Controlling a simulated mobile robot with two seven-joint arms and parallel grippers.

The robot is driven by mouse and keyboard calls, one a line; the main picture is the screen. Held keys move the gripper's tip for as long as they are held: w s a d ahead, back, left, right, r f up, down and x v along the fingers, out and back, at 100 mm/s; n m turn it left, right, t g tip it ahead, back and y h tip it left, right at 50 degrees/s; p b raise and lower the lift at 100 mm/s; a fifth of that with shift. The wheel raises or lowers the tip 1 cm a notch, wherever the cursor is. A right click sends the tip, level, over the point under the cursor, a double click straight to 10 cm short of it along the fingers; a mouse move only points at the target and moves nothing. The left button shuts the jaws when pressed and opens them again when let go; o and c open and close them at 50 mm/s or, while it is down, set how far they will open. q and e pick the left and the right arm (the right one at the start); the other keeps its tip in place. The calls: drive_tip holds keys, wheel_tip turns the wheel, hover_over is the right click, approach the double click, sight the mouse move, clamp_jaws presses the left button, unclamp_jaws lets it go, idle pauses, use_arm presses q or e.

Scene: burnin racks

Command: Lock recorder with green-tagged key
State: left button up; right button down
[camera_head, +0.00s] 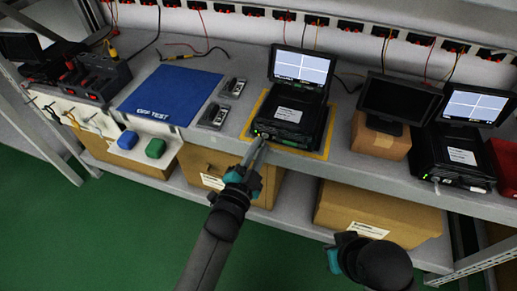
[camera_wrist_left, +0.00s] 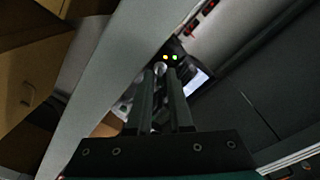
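The recorder (camera_head: 288,118) is a black box with a white label and an upright lit screen (camera_head: 303,68), on a yellow-edged mat on the bench. My left gripper (camera_head: 259,145) is at the left end of its front face. In the left wrist view, the two fingers (camera_wrist_left: 162,88) are close together with a narrow gap. A small round silver piece (camera_wrist_left: 160,68) shows at the fingertips; I cannot tell whether it is a key or the lock. Small green and yellow lights shine just beyond. No green tag is discernible. My right gripper (camera_head: 335,258) is low in front of the bench, its fingers not clear.
A second recorder (camera_head: 460,155) and a dark monitor (camera_head: 400,100) on a cardboard box stand to the right. A blue mat (camera_head: 170,95) and two small devices lie to the left. Boxes (camera_head: 375,210) fill the lower shelf. Cables hang at the back.

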use_arm(q)
clamp_jaws()
idle(0.5)
